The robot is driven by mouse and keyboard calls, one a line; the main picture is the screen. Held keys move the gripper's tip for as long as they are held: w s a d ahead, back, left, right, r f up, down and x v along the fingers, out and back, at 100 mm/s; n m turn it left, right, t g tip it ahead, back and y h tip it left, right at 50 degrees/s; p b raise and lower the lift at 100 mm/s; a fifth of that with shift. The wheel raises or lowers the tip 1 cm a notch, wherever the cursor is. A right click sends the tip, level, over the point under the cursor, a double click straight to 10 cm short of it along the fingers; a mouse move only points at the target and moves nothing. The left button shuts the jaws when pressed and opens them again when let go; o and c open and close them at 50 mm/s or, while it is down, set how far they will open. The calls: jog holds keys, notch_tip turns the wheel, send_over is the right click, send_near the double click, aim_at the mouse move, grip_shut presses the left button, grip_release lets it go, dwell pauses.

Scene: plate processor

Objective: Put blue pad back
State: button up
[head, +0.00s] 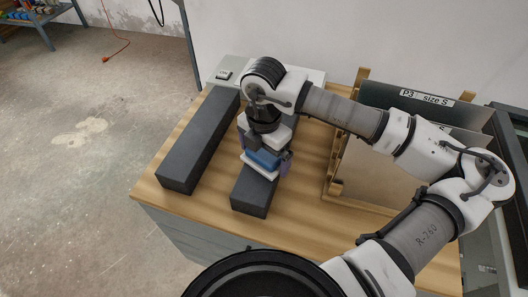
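The blue pad (264,159) has a blue upper part and a pale lower layer. It sits between the fingers of my gripper (267,155), which points down over the workbench. The fingers appear closed on the pad's two sides, partly hidden by the hand above. The pad is over the front part of the right dark grey block (251,197). I cannot tell whether its underside touches that block.
A second long dark grey block (200,141) lies to the left on the wooden bench top (155,197). A wooden rack (334,163) at the right holds metal plates, one labelled "P3 size S" (426,98). A pale panel with a small switch (223,75) stands behind. Bare bench lies between the blocks.

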aim_at(264, 152)
notch_tip(264, 152, up, 12)
jog(key=b, duration=0.1)
jog(key=shift+r, duration=0.2)
dwell(0.3)
